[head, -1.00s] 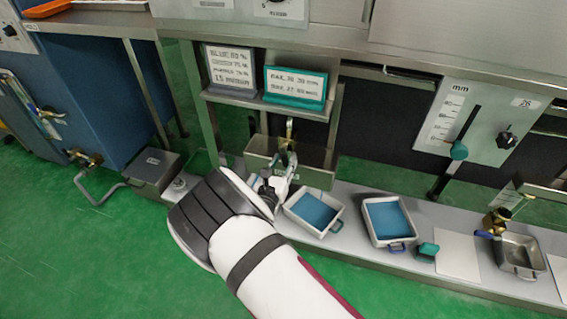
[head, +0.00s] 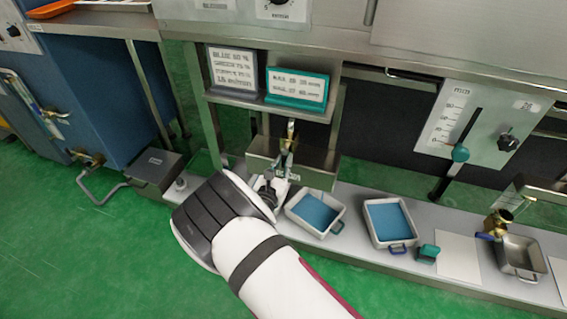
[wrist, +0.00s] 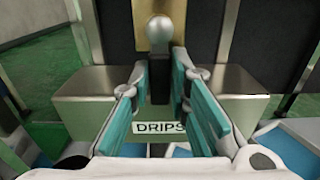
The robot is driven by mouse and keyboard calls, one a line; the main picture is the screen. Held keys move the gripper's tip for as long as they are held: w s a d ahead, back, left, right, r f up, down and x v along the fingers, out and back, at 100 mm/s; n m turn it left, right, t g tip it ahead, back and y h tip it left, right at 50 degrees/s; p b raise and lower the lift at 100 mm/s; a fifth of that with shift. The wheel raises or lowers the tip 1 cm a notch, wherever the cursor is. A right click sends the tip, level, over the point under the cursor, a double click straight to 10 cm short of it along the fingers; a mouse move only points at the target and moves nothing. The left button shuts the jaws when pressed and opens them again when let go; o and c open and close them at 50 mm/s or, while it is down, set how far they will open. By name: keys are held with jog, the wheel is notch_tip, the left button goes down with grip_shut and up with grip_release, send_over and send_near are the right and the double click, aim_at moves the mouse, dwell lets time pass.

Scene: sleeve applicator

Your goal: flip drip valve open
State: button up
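The drip valve (head: 289,138) is on the front of the frame below the two signs, with brass at its body and a silvery lever standing up. In the wrist view its round grey lever knob (wrist: 160,28) stands before a brass plate (wrist: 154,12). My gripper (head: 272,186) is in front of and below the valve in the head view. The knob shows beyond the fingertips, centred on the gap. A metal drip box (wrist: 85,98) labelled DRIPS is behind the fingers.
Two grey trays with blue insides (head: 315,211) (head: 389,222) stand on the shelf to the right. A steel pan (head: 520,258) is farther right, under a brass valve (head: 497,222). Two signs (head: 232,70) (head: 297,87) are above. Green floor lies open in front.

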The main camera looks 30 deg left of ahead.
jog(key=o, duration=0.3)
jog(key=shift+s, duration=0.1)
jog(key=v, duration=1.1)
jog(key=shift+s+d, duration=0.2)
jog(key=shift+s, duration=0.2)
